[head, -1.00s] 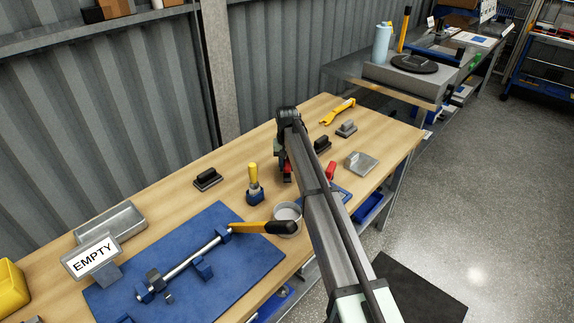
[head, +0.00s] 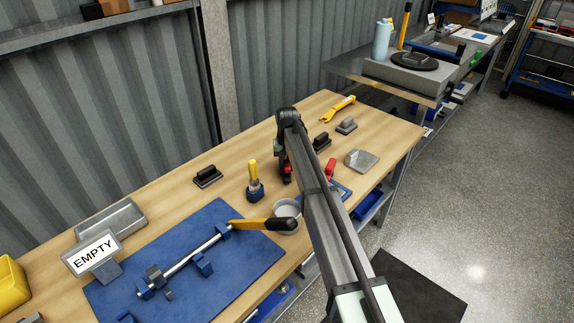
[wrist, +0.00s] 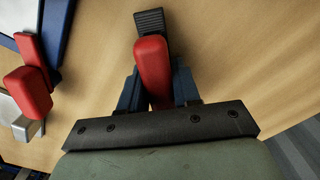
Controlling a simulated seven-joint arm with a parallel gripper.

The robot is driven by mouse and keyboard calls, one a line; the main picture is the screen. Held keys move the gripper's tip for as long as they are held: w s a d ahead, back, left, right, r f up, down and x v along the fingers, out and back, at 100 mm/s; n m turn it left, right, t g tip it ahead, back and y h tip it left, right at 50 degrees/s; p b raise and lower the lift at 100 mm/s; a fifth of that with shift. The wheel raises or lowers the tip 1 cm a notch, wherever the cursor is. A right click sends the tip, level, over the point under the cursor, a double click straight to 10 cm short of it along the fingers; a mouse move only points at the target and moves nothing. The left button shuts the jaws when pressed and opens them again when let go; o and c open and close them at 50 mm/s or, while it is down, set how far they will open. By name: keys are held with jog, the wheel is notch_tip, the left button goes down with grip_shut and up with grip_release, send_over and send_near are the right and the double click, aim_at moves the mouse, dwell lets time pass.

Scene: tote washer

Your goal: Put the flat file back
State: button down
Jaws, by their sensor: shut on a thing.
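My gripper (wrist: 157,88) is shut on a red-handled tool (wrist: 152,60), with a blue finger on each side of the handle. A dark ridged end shows beyond the handle; I take this tool to be the flat file, though its full length is hidden. My arm hides part of this area. I cannot tell whether the tool touches the bench.
Another red-handled tool (wrist: 28,92) lies left in the wrist view. A grey cup (head: 287,211) and yellow-handled brush (head: 254,186) stand nearby. A blue mat (head: 222,260) holds a metal rod fixture.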

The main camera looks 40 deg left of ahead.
jog(key=shift+f, duration=0.15)
jog(key=shift+f, duration=0.45)
jog(key=shift+f, duration=0.15)
dwell(0.4)
grip_release()
dwell(0.8)
jog(key=shift+r, duration=0.2)
jog(key=shift+r, duration=4.3)
